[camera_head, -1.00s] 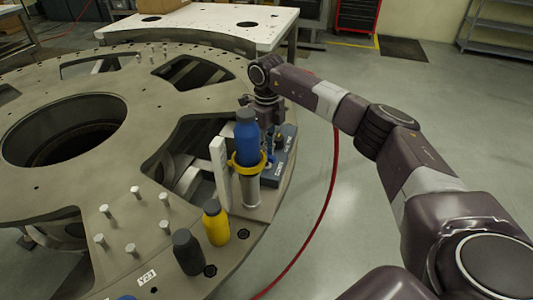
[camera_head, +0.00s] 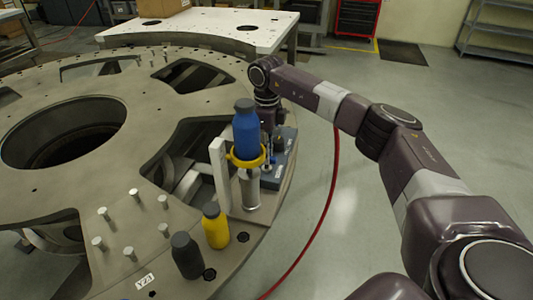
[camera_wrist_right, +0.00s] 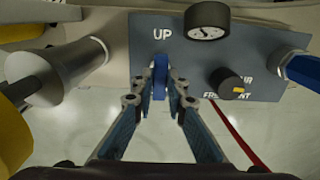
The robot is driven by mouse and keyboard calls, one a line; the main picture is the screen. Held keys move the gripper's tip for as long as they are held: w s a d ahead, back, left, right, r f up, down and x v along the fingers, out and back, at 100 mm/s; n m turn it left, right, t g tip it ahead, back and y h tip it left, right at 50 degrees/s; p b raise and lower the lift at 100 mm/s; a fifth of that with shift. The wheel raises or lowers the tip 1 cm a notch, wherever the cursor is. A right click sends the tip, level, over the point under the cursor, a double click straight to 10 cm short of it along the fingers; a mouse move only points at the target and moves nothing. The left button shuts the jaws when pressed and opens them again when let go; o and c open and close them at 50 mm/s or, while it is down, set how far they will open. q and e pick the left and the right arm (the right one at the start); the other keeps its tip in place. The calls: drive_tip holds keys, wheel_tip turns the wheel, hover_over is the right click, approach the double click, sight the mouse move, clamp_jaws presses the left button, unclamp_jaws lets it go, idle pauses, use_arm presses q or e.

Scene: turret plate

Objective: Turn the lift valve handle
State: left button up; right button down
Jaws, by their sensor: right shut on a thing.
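The lift valve handle (camera_wrist_right: 160,76) is a narrow blue lever below the word UP on a blue-grey panel (camera_wrist_right: 145,55). My right gripper (camera_wrist_right: 161,85) is shut on it, one finger on each side, in the wrist view. In the head view the panel (camera_head: 282,158) sits at the right edge of the turret plate (camera_head: 120,190). My right gripper there (camera_head: 267,125) reaches down over it, partly hidden behind a blue bottle. My left gripper is not in view.
The blue bottle (camera_head: 246,130) stands in a yellow ring (camera_head: 247,160) above a silver cylinder (camera_head: 249,188), left of the panel. Yellow (camera_head: 215,226) and black (camera_head: 187,257) bottles stand nearer. A red hose (camera_head: 333,190) lies right.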

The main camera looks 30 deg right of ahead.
drive_tip(key=shift+w+r, duration=0.1)
drive_tip(key=c, duration=1.9)
unclamp_jaws()
drive_tip(key=shift+c, duration=0.2)
wheel_tip(320, 180, up, 12)
